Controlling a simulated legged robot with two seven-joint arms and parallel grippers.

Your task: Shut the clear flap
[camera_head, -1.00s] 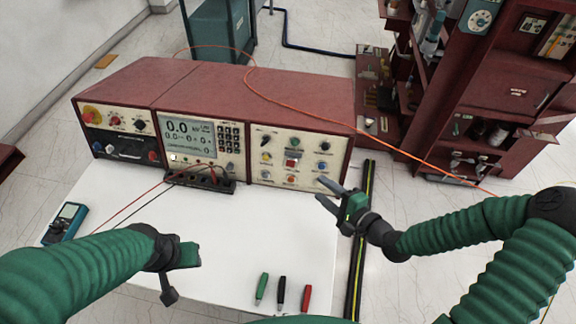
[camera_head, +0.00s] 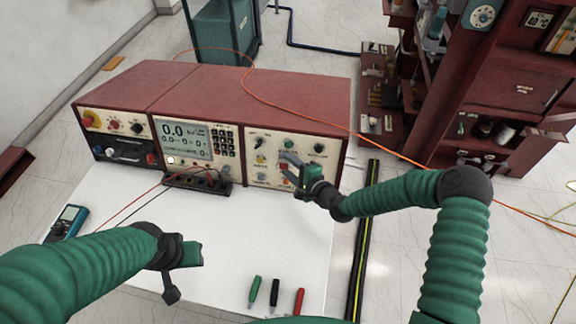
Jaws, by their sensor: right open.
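The right-hand control panel (camera_head: 262,143) of the red bench unit carries several knobs and buttons. I cannot make out the clear flap; it is too small or hidden behind my gripper. My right gripper (camera_head: 289,168) is open, its fingers in front of the middle of that panel, over the area of the red button (camera_head: 284,167). I cannot tell whether it touches the panel. My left gripper (camera_head: 182,268) hangs over the white table at the left, apart from the unit; its jaws do not show clearly.
The white table (camera_head: 225,285) has green, black and red pens or probes (camera_head: 275,291) near the front. A blue meter (camera_head: 66,222) lies at the left. Test leads run to a terminal block (camera_head: 197,181). An orange cable (camera_head: 330,128) crosses the unit's top. A red cabinet (camera_head: 510,90) stands right.

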